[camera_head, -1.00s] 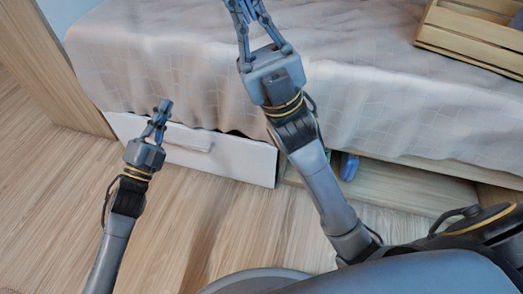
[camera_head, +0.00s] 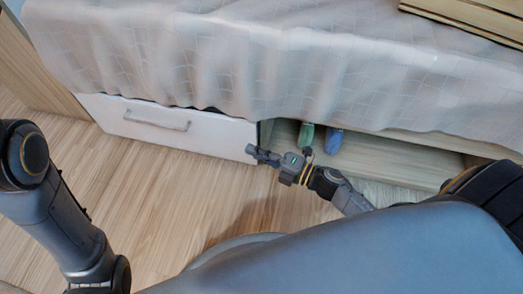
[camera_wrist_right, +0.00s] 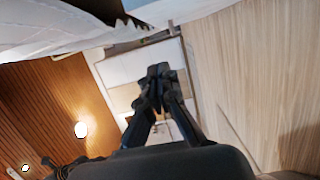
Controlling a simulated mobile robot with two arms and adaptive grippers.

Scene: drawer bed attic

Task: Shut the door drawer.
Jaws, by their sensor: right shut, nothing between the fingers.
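The white drawer front (camera_head: 170,128) with a bar handle (camera_head: 157,122) is low under the bed, left of centre in the head view. The bed cover hides its top edge in part. I cannot tell how far the drawer stands out. My right gripper (camera_head: 256,153) is shut and empty, low beside the drawer front's right end; I cannot tell whether it touches it. Its closed fingers (camera_wrist_right: 159,72) also show in the right wrist view. My left gripper is out of the picture; only part of its arm shows at the left.
Right of the drawer is an open wooden compartment (camera_head: 385,157) with a green item (camera_head: 306,135) and a blue item (camera_head: 334,141). The draped bed (camera_head: 270,62) overhangs both. A wooden crate (camera_head: 475,20) sits on the bed. The wooden floor (camera_head: 150,185) before the drawer is clear.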

